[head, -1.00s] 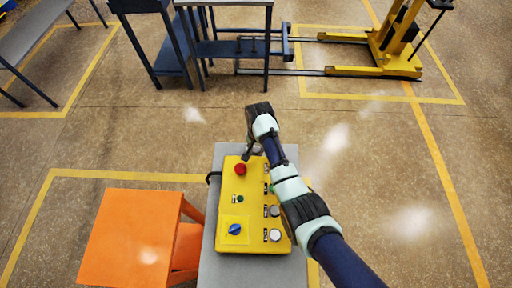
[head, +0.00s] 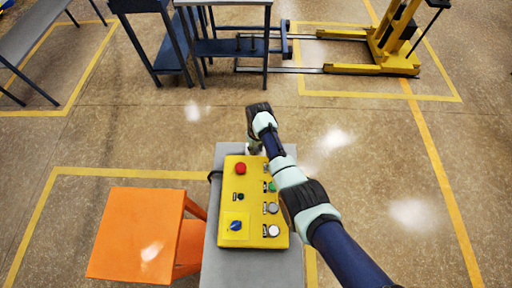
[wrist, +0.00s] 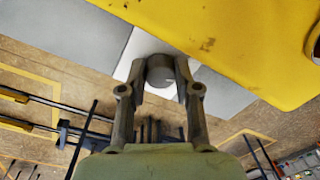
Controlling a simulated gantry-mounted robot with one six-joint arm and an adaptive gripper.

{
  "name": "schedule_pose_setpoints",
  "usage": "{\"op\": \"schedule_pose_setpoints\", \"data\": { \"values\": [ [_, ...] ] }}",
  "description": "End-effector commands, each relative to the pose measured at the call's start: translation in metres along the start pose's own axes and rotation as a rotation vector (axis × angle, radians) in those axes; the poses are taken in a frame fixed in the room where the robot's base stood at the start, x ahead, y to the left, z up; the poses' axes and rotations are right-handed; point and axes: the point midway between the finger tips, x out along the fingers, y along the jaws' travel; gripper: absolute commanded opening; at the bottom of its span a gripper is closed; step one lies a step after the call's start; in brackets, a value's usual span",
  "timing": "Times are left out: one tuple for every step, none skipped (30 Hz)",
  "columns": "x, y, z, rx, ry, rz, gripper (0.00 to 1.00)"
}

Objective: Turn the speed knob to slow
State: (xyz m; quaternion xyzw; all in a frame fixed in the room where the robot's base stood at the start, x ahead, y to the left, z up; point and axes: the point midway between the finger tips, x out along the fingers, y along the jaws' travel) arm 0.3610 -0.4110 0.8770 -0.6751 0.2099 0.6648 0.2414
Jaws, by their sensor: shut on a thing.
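A yellow control box (head: 250,205) lies on a grey stand. My gripper (head: 254,148) is at the far end of the box, pointing down; its fingertips are hard to see in the head view. In the wrist view my gripper (wrist: 163,75) is shut on a grey round knob (wrist: 160,68) at the edge of the yellow box (wrist: 235,35). A white plate shows behind this knob. The knob's pointer and any markings are not visible. A blue knob (head: 235,226) is on the near left of the box top, apart from my gripper. I cannot read its label.
An orange table (head: 135,235) stands at left. The floor to the right is clear.

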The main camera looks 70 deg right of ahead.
Motion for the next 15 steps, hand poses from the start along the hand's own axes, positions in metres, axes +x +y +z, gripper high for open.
{"op": "schedule_pose_setpoints", "data": {
  "values": [
    [-0.0011,0.0002,-0.0005,-0.035,-0.001,0.000,0.00],
    [-0.0010,0.0002,-0.0005,-0.060,-0.002,0.000,0.00],
    [-0.0010,0.0003,-0.0005,-0.091,-0.003,0.000,0.00],
    [-0.0009,0.0003,-0.0005,-0.113,-0.005,0.000,0.00],
    [-0.0008,0.0004,-0.0005,-0.134,-0.006,0.000,0.00],
    [-0.0007,0.0004,-0.0005,-0.160,-0.007,0.000,0.00],
    [-0.0007,0.0004,-0.0005,-0.180,-0.008,0.000,0.00],
    [-0.0007,0.0005,-0.0006,-0.197,-0.009,0.000,0.00],
    [-0.0007,0.0006,-0.0007,-0.219,-0.010,0.001,0.00],
    [-0.0008,0.0006,-0.0008,-0.235,-0.010,0.001,0.00],
    [-0.0008,0.0006,-0.0009,-0.248,-0.011,0.001,0.00],
    [-0.0009,0.0007,-0.0009,-0.266,-0.012,0.001,0.00],
    [-0.0009,0.0007,-0.0010,-0.276,-0.012,0.001,0.00],
    [-0.0009,0.0007,-0.0010,-0.287,-0.012,0.001,0.00],
    [-0.0009,0.0008,-0.0011,-0.299,-0.013,0.001,0.00]
  ]
}}
